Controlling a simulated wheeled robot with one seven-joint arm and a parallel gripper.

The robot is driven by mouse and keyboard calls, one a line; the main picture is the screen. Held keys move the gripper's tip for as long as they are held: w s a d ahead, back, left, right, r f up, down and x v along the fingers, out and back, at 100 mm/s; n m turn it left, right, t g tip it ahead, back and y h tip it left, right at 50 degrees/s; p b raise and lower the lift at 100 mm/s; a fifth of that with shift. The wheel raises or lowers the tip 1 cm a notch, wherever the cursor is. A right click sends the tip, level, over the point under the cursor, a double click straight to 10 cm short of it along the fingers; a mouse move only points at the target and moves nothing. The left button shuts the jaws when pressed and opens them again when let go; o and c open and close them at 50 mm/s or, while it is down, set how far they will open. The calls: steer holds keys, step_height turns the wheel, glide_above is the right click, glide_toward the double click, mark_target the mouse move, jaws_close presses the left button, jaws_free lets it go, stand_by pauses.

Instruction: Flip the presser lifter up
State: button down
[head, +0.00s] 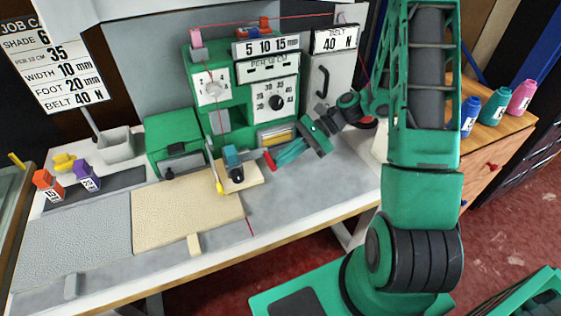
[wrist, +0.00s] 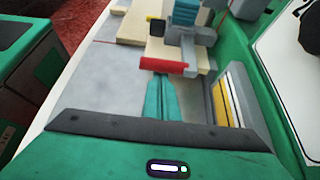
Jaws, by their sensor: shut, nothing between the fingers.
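The presser lifter looks like the red-handled lever (head: 269,161) low on the front of the green binding machine (head: 205,88), just right of the blue-grey presser part (head: 232,162). In the wrist view the red handle (wrist: 150,64) lies roughly level across the picture. My gripper (head: 277,160) comes in from the right with its teal fingers closed together and empty. In the wrist view its fingertips (wrist: 160,76) end right at the handle's near side. I cannot tell whether they touch it.
A cream rug piece (head: 180,212) lies on the worktable left of the presser. A green box (head: 173,140) stands behind it. A metal-and-yellow roller part (head: 277,136) sits close behind my gripper. The grey tabletop (head: 310,190) in front is clear.

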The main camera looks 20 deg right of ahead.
steer(key=shift+r, duration=0.15)
steer(key=shift+r, duration=1.35)
